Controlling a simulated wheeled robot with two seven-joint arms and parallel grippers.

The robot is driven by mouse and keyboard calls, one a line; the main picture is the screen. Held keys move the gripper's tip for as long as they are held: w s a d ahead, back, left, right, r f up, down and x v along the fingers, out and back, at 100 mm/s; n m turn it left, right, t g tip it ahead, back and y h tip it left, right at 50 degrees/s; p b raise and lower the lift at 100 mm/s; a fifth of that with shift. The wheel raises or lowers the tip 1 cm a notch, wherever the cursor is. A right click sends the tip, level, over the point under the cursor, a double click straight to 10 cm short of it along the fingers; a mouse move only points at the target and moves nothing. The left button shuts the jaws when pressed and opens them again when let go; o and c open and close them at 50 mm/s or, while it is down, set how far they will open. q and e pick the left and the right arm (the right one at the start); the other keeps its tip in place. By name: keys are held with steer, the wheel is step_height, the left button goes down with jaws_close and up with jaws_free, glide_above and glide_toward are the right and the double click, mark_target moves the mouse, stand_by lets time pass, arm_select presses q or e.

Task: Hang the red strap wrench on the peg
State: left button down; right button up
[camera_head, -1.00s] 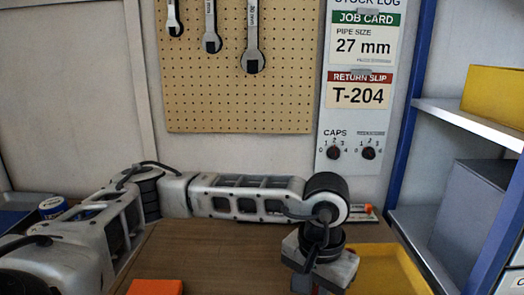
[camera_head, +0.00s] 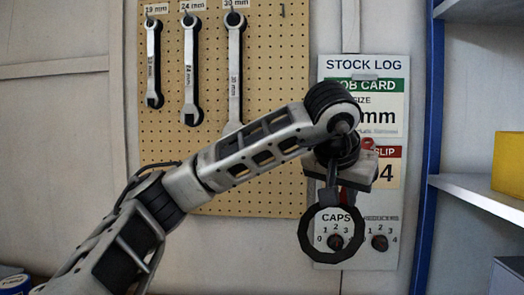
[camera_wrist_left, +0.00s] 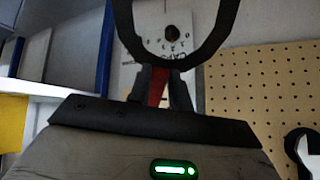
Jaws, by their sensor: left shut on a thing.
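The strap wrench has a black loop (camera_head: 303,236) and a red handle, which shows in the left wrist view (camera_wrist_left: 157,88). My left gripper (camera_head: 335,190) is shut on the handle, and the loop hangs below the fingers in the head view. The loop is in front of the lower part of the stock log panel, around the CAPS dial in the picture. A small empty peg (camera_head: 282,10) shows near the top right of the pegboard (camera_head: 270,60), above and left of the gripper. My right gripper is not in view.
Several wrenches, such as the 19 mm one (camera_head: 153,65), hang on the left of the pegboard. My left arm crosses its lower part. A blue shelf post (camera_head: 432,130) and a shelf with a yellow box (camera_head: 508,165) stand at the right.

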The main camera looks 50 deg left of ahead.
arm_select(q)
steer(key=s+a+r+n+t+y+b, duration=0.1)
steer(key=s+a+r+y, duration=0.2)
steer(key=r, duration=0.5)
steer(key=s+a+r+n+t+y, duration=0.2)
steer(key=s+a+r, duration=0.2)
steer(key=r, duration=0.5)
steer(key=s+a+r+n+t+y+b, duration=0.1)
steer(key=s+a+r+y, duration=0.2)
steer(key=r, duration=0.5)
steer(key=w+a+f+h+p, duration=0.1)
steer(key=w+a+p, duration=0.1)
steer(key=w+a, duration=0.4)
steer(key=shift+w+a+f, duration=0.2)
steer(key=shift+w+f, duration=0.05)
steer(key=shift+w, duration=0.25)
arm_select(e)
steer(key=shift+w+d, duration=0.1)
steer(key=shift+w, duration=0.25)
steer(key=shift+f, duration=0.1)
arm_select(q)
steer(key=c, duration=1.2)
jaws_free()
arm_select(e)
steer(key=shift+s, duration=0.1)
